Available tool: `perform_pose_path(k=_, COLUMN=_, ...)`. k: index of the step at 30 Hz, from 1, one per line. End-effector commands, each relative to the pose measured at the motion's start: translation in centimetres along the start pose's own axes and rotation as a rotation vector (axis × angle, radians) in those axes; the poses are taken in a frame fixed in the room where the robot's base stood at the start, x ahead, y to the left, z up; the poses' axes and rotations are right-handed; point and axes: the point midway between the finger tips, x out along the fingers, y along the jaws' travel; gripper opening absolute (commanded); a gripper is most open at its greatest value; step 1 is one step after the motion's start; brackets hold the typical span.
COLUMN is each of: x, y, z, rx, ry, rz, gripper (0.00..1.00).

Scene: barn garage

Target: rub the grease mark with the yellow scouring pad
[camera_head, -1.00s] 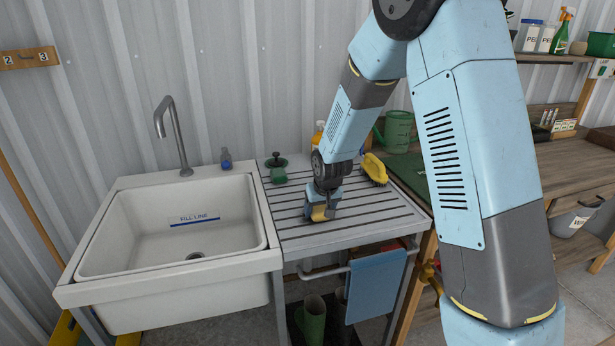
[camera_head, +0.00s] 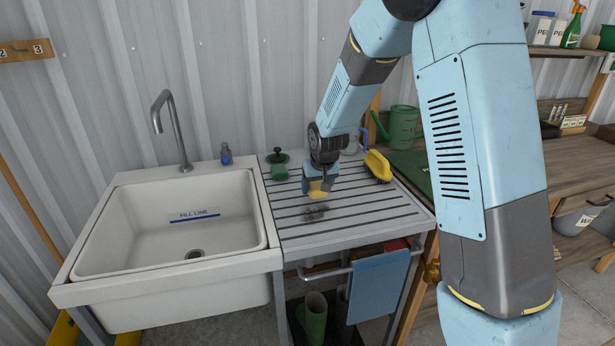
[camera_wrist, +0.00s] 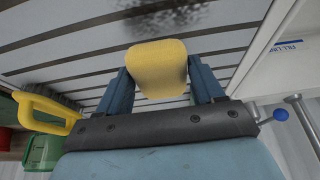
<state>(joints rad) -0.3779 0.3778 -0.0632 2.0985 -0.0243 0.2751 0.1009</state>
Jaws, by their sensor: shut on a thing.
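My gripper (camera_head: 319,188) is shut on the yellow scouring pad (camera_wrist: 158,68) above the ribbed drainboard (camera_head: 350,236) right of the sink. In the head view the pad (camera_head: 318,195) shows at the fingertips, low over the board; I cannot tell whether it touches. The dark, smudged grease mark (camera_head: 314,212) lies on the drainboard just in front of the pad, uncovered. In the wrist view the mark (camera_wrist: 160,16) shows at the top edge, beyond the pad.
A yellow brush (camera_head: 377,166) lies at the drainboard's back right. The white sink (camera_head: 160,269) is to the left. A blue towel (camera_head: 377,285) hangs in front.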

Motion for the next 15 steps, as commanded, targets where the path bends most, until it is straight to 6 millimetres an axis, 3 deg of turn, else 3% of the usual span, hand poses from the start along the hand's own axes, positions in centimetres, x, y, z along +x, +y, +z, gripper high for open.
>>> perform_pose_path(k=9, x=-2.7, y=0.1, z=-1.2, rx=0.002, ry=0.002, rz=0.001, gripper=0.39)
perform_pose_path(k=15, x=-3.4, y=0.2, z=-1.4, rx=0.002, ry=0.000, rz=0.001, gripper=0.39)
